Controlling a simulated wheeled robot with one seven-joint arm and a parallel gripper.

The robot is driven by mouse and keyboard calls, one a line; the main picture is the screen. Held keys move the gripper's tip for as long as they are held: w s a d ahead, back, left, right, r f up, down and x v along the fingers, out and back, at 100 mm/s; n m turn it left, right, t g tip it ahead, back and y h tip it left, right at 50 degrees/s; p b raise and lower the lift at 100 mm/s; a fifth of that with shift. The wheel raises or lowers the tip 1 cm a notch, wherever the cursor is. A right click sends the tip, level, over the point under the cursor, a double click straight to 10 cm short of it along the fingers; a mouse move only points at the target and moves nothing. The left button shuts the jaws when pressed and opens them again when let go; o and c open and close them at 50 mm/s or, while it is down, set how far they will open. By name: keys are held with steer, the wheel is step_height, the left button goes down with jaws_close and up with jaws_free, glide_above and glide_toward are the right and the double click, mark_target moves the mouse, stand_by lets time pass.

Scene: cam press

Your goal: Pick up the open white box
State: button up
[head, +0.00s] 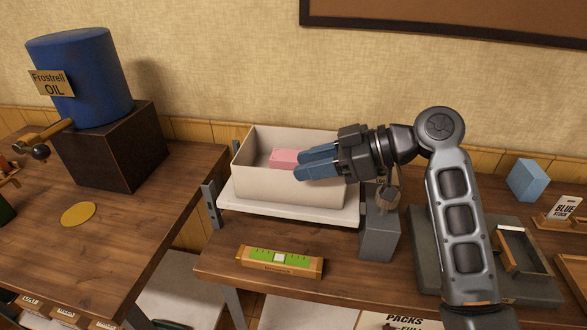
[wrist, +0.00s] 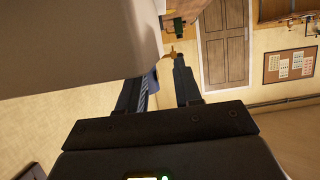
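The open white box (head: 290,187) stands on a low white platform in the middle of the head view. A pink block (head: 285,158) lies inside it, partly hidden by my fingers. My gripper (head: 298,166) points left, with its blue fingers overlapping the box's right half in the picture. In the wrist view a pale wall, apparently the box (wrist: 80,45), fills the upper left, beside the fingers. A gap shows between the fingers (wrist: 167,75), with nothing visibly held. Whether a finger touches the box I cannot tell.
The platform (head: 285,211) sits on the right wooden table. A grey block (head: 379,235) stands right of it, and a green level (head: 281,262) lies in front. The left table holds a blue oil barrel (head: 82,75) on a dark block (head: 110,145). A gap separates the tables.

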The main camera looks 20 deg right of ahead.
mark_target(287, 171)
steer(key=x, duration=0.4)
steer(key=shift+d+b, duration=0.1)
steer(key=shift+b, duration=0.3)
steer(key=shift+w+a+f, duration=0.15)
steer(key=shift+w+a, duration=0.1)
steer(key=shift+a, duration=0.15)
steer(key=shift+c, duration=0.3)
jaws_close()
stand_by(0.4)
